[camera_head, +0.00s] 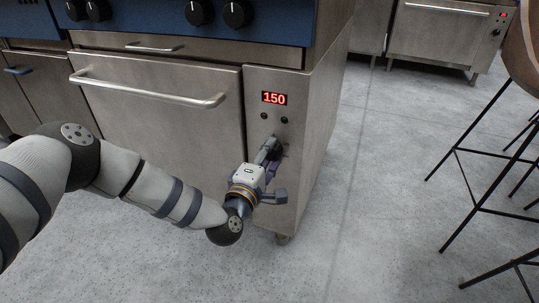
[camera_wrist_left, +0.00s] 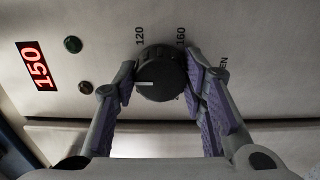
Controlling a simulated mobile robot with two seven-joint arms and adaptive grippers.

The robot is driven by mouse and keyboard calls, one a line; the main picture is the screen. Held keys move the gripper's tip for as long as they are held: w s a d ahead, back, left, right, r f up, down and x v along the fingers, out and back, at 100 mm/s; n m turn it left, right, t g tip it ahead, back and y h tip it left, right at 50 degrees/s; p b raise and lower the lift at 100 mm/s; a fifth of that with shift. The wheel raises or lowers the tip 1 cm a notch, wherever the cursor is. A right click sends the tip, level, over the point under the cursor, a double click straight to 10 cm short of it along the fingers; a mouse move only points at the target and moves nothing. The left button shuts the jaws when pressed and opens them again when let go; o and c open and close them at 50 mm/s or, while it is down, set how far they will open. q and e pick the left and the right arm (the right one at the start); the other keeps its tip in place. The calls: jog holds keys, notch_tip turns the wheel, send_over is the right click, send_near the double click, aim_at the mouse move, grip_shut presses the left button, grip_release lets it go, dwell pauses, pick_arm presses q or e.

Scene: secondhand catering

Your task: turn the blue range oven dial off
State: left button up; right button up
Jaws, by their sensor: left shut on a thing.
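The blue range (camera_head: 290,20) has a steel oven front with a red display (camera_head: 274,98) that reads 150. Below the display is the black oven dial (camera_head: 277,146), mostly hidden by my left gripper (camera_head: 270,150). In the left wrist view the round dial (camera_wrist_left: 160,75) sits between the purple-padded fingers of my left gripper (camera_wrist_left: 161,68), which is shut on it. A white line on the dial points to the picture's left. The marks 120 and 160 show beside it. My right gripper is in neither view.
The oven door handle (camera_head: 147,92) sticks out left of the display. Several black knobs (camera_head: 237,13) line the blue panel above. Bar stools (camera_head: 480,160) stand on the right. The grey floor between them and the range is clear.

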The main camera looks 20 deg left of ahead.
pick_arm(q)
jog(key=o, duration=1.2)
jog(key=shift+c, duration=0.2)
jog(key=shift+s, duration=0.1)
jog(key=s, duration=1.2)
jog(key=shift+a, duration=0.2)
jog(key=shift+w, duration=0.1)
